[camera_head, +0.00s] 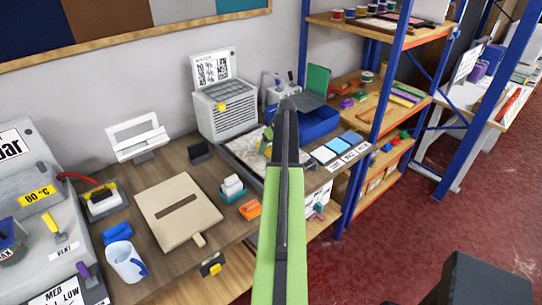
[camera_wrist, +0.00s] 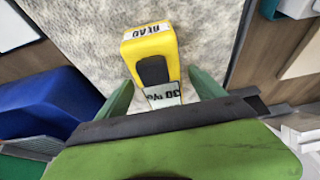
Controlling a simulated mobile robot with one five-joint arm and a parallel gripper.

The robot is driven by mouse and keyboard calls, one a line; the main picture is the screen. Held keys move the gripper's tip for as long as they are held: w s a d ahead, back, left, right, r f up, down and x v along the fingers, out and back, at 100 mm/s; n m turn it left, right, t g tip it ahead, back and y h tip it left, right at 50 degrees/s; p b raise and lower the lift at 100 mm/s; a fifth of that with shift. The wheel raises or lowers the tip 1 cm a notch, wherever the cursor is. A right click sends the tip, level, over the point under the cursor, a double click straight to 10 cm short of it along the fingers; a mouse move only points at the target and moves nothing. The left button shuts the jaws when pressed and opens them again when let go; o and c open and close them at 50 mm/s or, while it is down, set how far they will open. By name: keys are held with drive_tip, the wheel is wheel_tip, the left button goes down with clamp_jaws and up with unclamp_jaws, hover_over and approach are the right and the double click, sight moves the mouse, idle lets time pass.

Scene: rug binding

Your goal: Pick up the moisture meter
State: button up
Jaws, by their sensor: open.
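The moisture meter (camera_wrist: 150,50) is a yellow block with a black pad, a "READ" label and a display reading "30 %". In the wrist view it lies on a pale speckled rug piece (camera_wrist: 85,30). My gripper (camera_wrist: 163,92) is open, with one green finger on each side of the meter's near end, around the display. I cannot tell whether either finger touches it. In the head view my arm covers most of this spot, and the meter is hard to make out there.
A teal-based white item (camera_head: 233,187), an orange item (camera_head: 250,208) and a beige board (camera_head: 178,188) are at left.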

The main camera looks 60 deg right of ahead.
drive_tip(key=shift+w+f, duration=0.1)
drive_tip(key=shift+f, duration=0.15)
clamp_jaws()
idle(0.3)
drive_tip(key=r+p, duration=0.1)
drive_tip(key=p, duration=0.1)
drive_tip(key=r+p, duration=0.1)
drive_tip(key=r, duration=0.1)
drive_tip(key=r+p, duration=0.2)
drive_tip(key=shift+s+d+r+p, duration=0.1)
drive_tip(key=shift+s+r+p, duration=0.05)
drive_tip(key=shift+s+p, duration=0.25)
drive_tip(key=s+d+r+p, duration=0.2)
drive_tip(key=s+r+p, duration=0.3)
drive_tip(key=s, duration=0.5)
drive_tip(key=shift+s+r, duration=0.25)
drive_tip(key=shift+s, duration=0.15)
